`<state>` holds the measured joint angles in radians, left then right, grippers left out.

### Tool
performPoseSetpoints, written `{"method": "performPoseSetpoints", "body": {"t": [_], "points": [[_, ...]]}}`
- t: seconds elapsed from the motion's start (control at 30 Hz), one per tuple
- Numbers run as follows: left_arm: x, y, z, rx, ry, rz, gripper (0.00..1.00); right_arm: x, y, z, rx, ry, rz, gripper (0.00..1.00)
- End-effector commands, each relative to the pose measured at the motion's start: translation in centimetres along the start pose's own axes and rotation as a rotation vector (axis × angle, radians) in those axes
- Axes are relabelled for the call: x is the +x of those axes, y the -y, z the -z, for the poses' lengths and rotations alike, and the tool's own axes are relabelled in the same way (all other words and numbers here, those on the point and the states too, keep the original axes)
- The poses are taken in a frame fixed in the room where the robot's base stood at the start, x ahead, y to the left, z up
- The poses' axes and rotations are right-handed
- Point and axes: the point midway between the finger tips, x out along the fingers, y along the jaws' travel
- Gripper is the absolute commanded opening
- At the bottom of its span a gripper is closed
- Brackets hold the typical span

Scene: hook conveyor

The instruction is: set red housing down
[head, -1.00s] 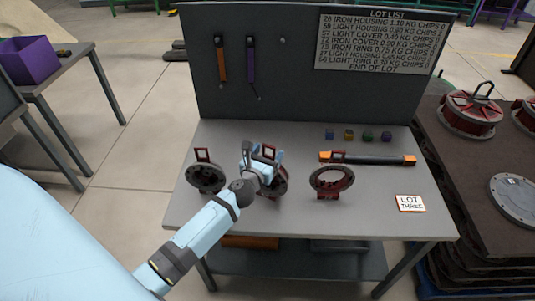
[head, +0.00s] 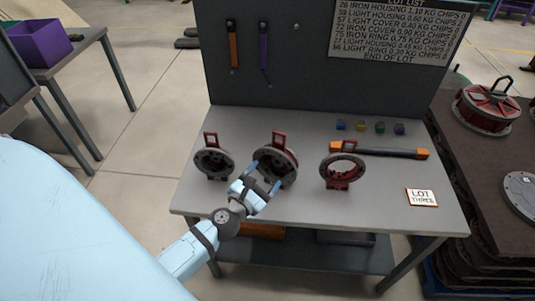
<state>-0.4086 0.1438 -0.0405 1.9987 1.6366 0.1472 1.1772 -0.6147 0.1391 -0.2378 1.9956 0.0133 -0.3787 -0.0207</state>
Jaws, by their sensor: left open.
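Three red-and-grey round parts with square handles stand in a row on the grey workbench (head: 225,133). The middle red housing (head: 277,163) stands on the bench, its open round face toward me. My left gripper (head: 263,177) is open at the lower left front of this middle housing, with its fingers spread close to it. I cannot tell whether a finger touches it. The left part (head: 213,162) is a dark housing with a red handle. The right part (head: 342,170) is an open red ring. My right gripper is not in view.
A dark bar with orange ends (head: 380,151) and several small coloured cubes lie at the back right of the bench. A "LOT THREE" card (head: 422,197) lies at the right. A lot list (head: 392,30) is on the back panel. The front middle of the bench is clear.

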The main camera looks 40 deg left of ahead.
Motion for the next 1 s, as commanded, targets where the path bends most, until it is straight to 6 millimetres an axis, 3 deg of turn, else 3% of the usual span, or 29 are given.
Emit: {"method": "performPoseSetpoints", "body": {"t": [0.17,0.3,0.5,0.7,1.0], "points": [[-3.5,6.2,0.4,0.771,0.098,0.2,0.72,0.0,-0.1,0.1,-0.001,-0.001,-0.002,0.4],[-6.9,10.9,2.0,1.402,0.224,0.37,0.72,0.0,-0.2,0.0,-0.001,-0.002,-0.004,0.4],[-11.7,15.1,5.3,2.173,0.449,0.585,0.72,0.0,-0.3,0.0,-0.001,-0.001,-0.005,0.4],[-14.1,16.3,7.2,2.571,0.603,0.697,0.72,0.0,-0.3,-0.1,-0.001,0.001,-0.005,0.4],[-14.4,16.4,7.4,2.637,0.631,0.715,0.72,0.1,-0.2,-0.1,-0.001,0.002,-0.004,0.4]]}}
